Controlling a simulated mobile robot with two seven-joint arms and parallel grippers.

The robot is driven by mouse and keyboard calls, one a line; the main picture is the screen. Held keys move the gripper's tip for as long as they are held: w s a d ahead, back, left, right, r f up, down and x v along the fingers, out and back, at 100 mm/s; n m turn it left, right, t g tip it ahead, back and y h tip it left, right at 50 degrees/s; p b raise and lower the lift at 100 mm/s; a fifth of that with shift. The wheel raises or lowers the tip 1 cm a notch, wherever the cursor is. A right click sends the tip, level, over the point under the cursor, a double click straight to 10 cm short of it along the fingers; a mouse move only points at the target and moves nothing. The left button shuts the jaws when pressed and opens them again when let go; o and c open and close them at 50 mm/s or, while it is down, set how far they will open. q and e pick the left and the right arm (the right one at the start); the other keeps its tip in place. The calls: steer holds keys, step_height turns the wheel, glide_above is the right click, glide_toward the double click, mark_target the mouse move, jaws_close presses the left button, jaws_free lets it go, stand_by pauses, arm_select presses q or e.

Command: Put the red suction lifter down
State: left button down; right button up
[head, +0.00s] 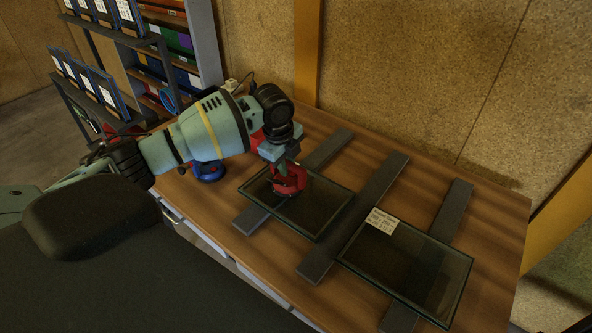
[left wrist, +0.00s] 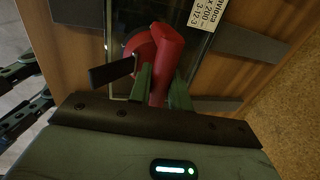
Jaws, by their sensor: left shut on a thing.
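The red suction lifter (head: 288,181) is at the left glass pane (head: 315,215), held by its handle. My left gripper (head: 282,163) is shut on that handle, and the left wrist view shows its greenish fingers (left wrist: 163,90) around the red handle (left wrist: 167,55). The lifter's round red cup (left wrist: 140,45) shows beside the handle. I cannot tell whether the cup touches the glass.
Dark grey strips (head: 385,183) lie across the table under the panes. A right glass pane (head: 430,270) has a white label (head: 381,220). A dark rack with blue-edged panels (head: 95,88) stands at upper left. Bare wood shows at the table's right end.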

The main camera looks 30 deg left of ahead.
arm_select(q)
steer(key=shift+w+d, duration=0.3)
steer(key=shift+w, duration=0.6)
steer(key=shift+w+d, duration=0.2)
steer(key=shift+w, duration=0.15)
steer(key=shift+f, duration=1.8)
steer(key=shift+f, duration=0.15)
steer(key=c, duration=1.3)
jaws_free()
